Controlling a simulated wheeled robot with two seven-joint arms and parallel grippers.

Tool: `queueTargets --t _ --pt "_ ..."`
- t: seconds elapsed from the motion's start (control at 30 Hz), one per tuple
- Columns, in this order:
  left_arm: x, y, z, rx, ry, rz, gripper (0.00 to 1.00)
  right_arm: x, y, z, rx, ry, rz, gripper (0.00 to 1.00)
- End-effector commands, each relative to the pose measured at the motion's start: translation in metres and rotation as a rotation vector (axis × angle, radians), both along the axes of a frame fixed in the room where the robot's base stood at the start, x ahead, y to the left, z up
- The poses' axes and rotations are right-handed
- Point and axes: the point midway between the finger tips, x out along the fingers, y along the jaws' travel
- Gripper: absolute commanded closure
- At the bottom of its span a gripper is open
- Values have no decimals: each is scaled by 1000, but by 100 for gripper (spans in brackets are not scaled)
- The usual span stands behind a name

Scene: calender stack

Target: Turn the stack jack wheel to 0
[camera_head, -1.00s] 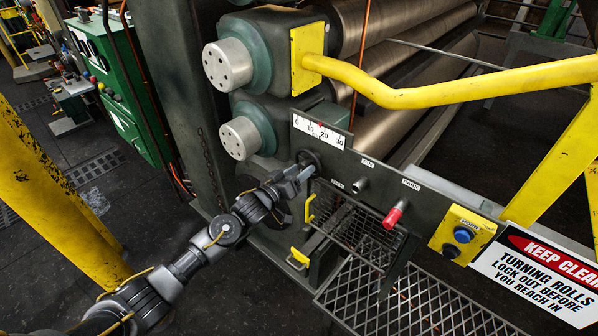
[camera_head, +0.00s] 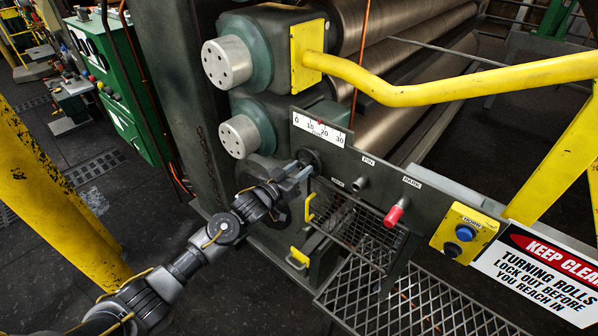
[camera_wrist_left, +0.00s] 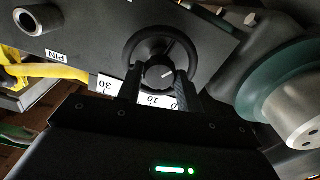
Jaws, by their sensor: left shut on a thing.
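The jack wheel (camera_head: 309,159) is a small dark handwheel on the grey panel, largely hidden by my gripper in the head view. In the left wrist view its black rim and hub knob (camera_wrist_left: 160,75) with a white mark show between my fingers. My left gripper (camera_head: 302,177) is shut on the wheel; in the wrist view its fingers (camera_wrist_left: 157,88) reach the rim on both sides. The white scale (camera_head: 319,131) above the wheel reads 0, 10, 20, 30. A small red pointer (camera_head: 320,122) stands between 10 and 20. My right gripper is not in view.
A yellow box with buttons (camera_head: 464,234) sits further right. A yellow rail (camera_head: 450,90) crosses above, and a mesh guard (camera_head: 345,222) hangs below.

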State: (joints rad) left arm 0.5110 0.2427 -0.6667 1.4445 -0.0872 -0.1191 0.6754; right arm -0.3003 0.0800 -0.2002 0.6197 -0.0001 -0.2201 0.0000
Motion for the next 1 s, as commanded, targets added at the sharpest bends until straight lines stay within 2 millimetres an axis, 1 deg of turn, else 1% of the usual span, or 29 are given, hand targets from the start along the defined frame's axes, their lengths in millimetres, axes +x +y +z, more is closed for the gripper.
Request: queueTargets --t 0.2,0.43,0.63,1.0 --pt "0 0 -2 120 -86 0 87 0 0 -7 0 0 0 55" --pt "0 0 -1 205 -149 0 87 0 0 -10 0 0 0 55" --pt "0 1 -1 240 -173 0 87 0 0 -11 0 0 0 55" --pt "0 1 -1 247 -177 0 87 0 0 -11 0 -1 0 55"
